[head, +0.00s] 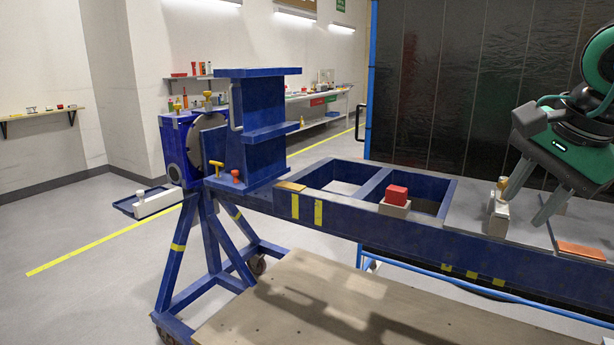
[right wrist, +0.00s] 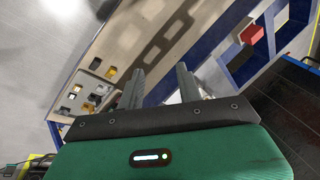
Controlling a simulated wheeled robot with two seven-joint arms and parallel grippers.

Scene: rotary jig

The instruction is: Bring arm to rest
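The blue rotary jig (head: 262,120) stands at the left end of a long blue frame, with a grey disc (head: 207,146) on its side. It has yellow knobs (head: 216,166) and a red knob (head: 236,175). My right gripper (head: 524,210) is at the right, over the frame's grey top plate, its two fingers apart and pointing down. In the right wrist view the fingers (right wrist: 160,84) are also apart, with nothing visible held between them. A grey block with a yellow knob (head: 498,208) is just left of the nearer-left fingertip. My left gripper is out of view.
A red block (head: 397,194) sits on a light block on the frame. An orange plate (head: 581,250) lies near the frame's right end. A wooden surface (head: 300,305) is in front. A dark panelled screen (head: 460,85) stands behind. A tray of small parts (right wrist: 95,85) shows in the right wrist view.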

